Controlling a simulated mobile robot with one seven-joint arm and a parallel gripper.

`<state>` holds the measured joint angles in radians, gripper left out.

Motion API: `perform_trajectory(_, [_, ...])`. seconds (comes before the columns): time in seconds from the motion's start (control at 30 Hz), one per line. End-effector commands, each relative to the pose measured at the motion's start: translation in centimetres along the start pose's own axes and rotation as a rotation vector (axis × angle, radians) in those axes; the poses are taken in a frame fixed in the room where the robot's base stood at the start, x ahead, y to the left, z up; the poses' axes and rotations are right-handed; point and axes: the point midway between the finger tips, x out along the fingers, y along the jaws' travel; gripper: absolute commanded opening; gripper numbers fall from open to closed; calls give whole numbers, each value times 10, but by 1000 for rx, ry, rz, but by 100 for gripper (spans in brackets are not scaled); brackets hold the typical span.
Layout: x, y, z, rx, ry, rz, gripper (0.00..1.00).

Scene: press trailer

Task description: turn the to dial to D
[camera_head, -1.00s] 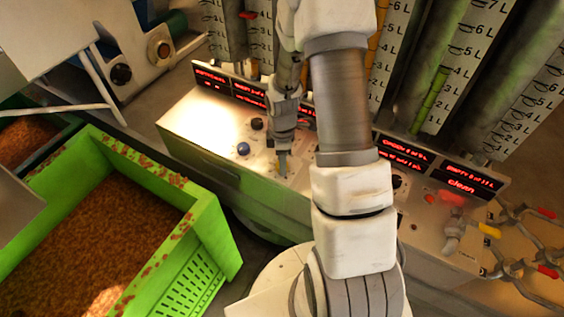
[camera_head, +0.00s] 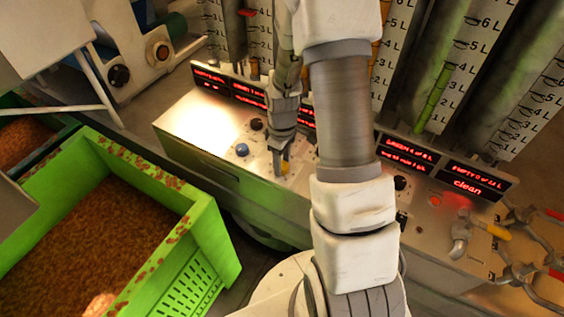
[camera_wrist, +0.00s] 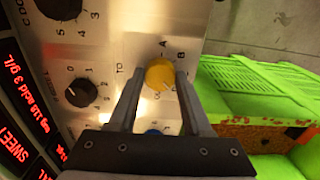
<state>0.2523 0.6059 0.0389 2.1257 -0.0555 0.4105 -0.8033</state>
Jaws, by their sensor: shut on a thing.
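The to dial is a yellow knob (camera_wrist: 160,75) on the metal control panel. In the wrist view the letters A and B are readable beside it, with "TO" printed at its left; the other letters are hidden or too small to read. My gripper (camera_wrist: 158,84) has its two fingers on either side of the yellow knob, shut on it. In the head view my gripper (camera_head: 280,165) points down at the front of the panel, and a bit of yellow shows at its fingertips. Which letter the dial points to cannot be told.
A black numbered dial (camera_wrist: 82,93) sits beside the yellow knob. A blue knob (camera_head: 242,150) and a dark knob (camera_head: 256,124) are on the panel nearby. Red displays (camera_head: 470,182) line its back. A green crate (camera_head: 196,262) of brown material stands at the left.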

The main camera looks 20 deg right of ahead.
Motion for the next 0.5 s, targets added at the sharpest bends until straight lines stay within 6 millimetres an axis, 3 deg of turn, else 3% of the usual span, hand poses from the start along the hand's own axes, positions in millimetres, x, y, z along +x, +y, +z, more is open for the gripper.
perform_trajectory(0.4, [0,0,1,7,-1,0,0])
perform_trajectory(0.43, [0,0,1,7,-1,0,52])
perform_trajectory(0.5, [0,0,1,7,-1,0,65])
